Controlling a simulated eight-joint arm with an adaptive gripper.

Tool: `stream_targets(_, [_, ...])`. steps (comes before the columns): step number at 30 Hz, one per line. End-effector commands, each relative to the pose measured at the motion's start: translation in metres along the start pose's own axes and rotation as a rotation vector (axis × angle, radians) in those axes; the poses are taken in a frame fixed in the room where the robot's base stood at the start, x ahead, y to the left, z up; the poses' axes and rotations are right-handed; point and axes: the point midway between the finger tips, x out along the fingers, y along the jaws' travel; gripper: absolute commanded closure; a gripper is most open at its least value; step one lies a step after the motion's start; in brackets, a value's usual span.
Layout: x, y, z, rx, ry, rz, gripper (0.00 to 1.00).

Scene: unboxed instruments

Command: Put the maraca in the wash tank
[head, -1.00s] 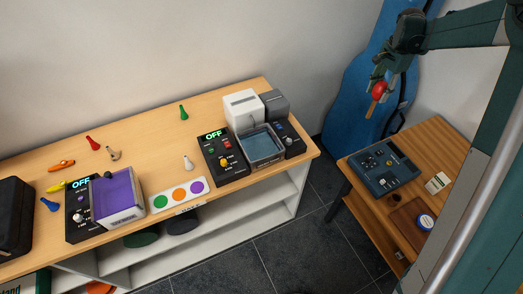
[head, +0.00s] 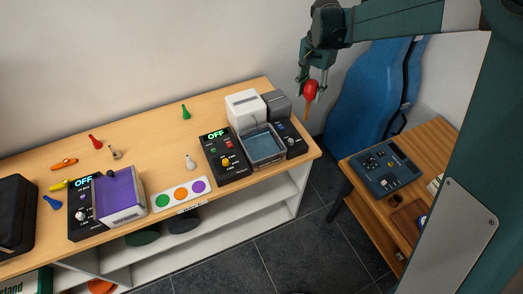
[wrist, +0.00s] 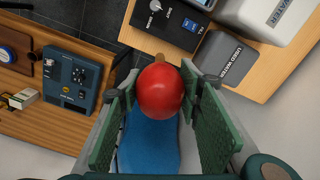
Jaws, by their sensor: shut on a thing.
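The maraca has a red round head (head: 311,88) and a tan wooden handle pointing down. My gripper (head: 312,93) is shut on the head and holds the maraca in the air, right of the bench's far right corner. In the wrist view the red head (wrist: 160,91) sits between the two green finger pads, and only a bit of handle shows beyond it. The open tank with bluish liquid (head: 265,160), seemingly the wash tank, stands at the bench's right end, below and left of my gripper.
A white box (head: 246,105) and a grey box (head: 277,104) stand behind the tank. Black control panels (head: 224,157) flank it. A purple tank (head: 119,193) and several small coloured pin-shaped things lie further left. A side table with a blue device (head: 383,166) and a blue case (head: 366,95) are right.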

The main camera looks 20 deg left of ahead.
Motion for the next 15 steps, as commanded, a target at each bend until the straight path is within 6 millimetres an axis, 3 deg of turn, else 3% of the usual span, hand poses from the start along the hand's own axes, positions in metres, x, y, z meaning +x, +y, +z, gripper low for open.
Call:
stream_targets(6, [-0.008,-0.027,0.061,-0.119,0.0,0.0,0.78])
stream_targets(15, [-0.016,-0.053,0.141,-0.278,0.0,0.0,0.78])
